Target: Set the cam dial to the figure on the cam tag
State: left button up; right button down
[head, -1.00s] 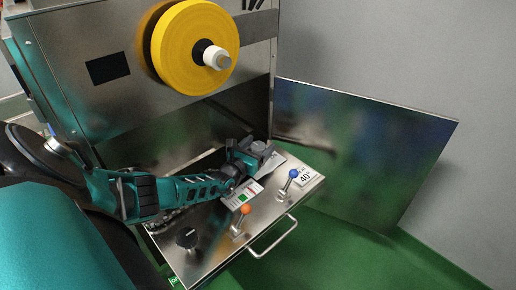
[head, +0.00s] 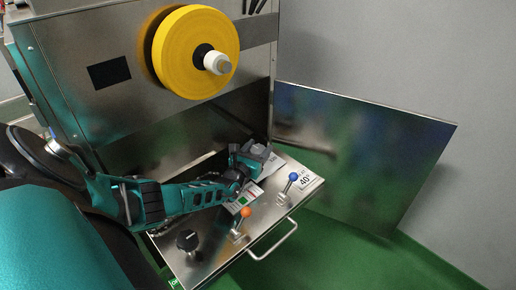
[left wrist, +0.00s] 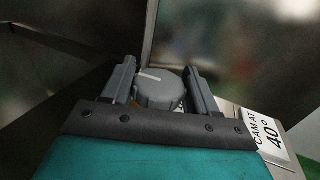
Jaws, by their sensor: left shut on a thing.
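The cam dial (left wrist: 160,92) is a round grey knob with a ribbed edge and a white pointer line on top, at the far end of the steel panel. In the left wrist view its line points to the upper left. My left gripper (left wrist: 160,76) has one finger on each side of the dial and is shut on it. In the head view the left gripper (head: 250,157) hides most of the dial. The cam tag (left wrist: 264,132) is white and reads "CAM AT 40°"; it also shows in the head view (head: 307,180). My right gripper is not in view.
An orange-knobbed lever (head: 245,212), a blue-knobbed lever (head: 293,177) and a black knob (head: 187,240) stand on the panel near my left arm. A steel handle (head: 275,243) juts from its front edge. A yellow roll (head: 190,60) hangs above. An open metal door (head: 370,150) stands right.

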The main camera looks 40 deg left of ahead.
pick_arm(q)
jog(key=shift+d+r+n+g+y, duration=0.1)
jog(key=shift+n+g+y, duration=0.3)
jog(key=shift+n+y, duration=0.55)
jog(key=shift+y+p, duration=0.3)
jog(key=shift+y, duration=0.25)
jog(key=o, duration=1)
jog(key=shift+c, duration=0.2)
